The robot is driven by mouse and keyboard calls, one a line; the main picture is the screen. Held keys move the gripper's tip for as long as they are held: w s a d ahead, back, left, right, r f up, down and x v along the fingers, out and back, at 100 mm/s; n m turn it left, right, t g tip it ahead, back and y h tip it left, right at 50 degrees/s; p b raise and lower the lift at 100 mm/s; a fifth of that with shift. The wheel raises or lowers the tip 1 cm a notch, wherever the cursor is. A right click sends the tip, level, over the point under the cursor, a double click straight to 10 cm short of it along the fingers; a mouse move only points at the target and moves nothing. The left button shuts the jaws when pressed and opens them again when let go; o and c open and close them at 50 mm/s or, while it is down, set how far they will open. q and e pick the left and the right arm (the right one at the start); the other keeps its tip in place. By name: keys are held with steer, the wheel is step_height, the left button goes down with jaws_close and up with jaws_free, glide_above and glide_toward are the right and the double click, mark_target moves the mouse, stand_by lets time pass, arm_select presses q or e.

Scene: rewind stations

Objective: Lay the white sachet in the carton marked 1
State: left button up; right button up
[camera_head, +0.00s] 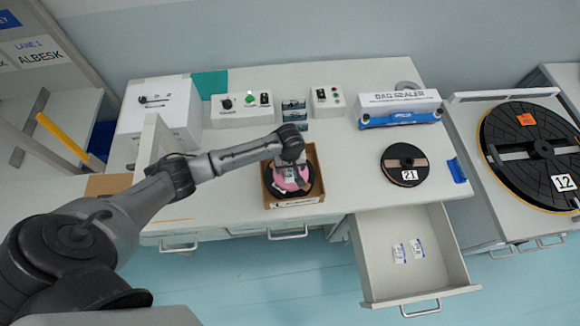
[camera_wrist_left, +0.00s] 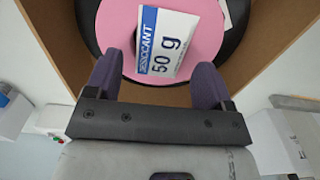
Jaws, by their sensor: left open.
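The white sachet, printed "DESICCANT 50 g" in the left wrist view (camera_wrist_left: 172,42), lies tilted on a pink disc inside an open brown carton (camera_head: 268,190). The carton's brown wall also shows in the left wrist view (camera_wrist_left: 48,40). The carton's front label is too small to read. My left gripper (camera_head: 290,172) is over the carton; in the left wrist view (camera_wrist_left: 157,80) its two purple fingers are apart, one on each side of the sachet's lower part, with gaps beside it. In the head view the gripper mostly hides the sachet. My right gripper is not in view.
An open drawer (camera_head: 380,262) at the front right holds two small white-and-blue packets (camera_head: 408,250). A dark reel marked 21 (camera_head: 404,165) lies to the right of the carton. Control boxes (camera_head: 242,108) and a bag sealer (camera_head: 400,108) stand behind. The worktop between carton and reel is clear.

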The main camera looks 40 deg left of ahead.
arm_select(q)
step_height(320, 180, up, 12)
steer(key=p, duration=0.1)
stand_by(0.4)
steer(key=shift+f, duration=0.1)
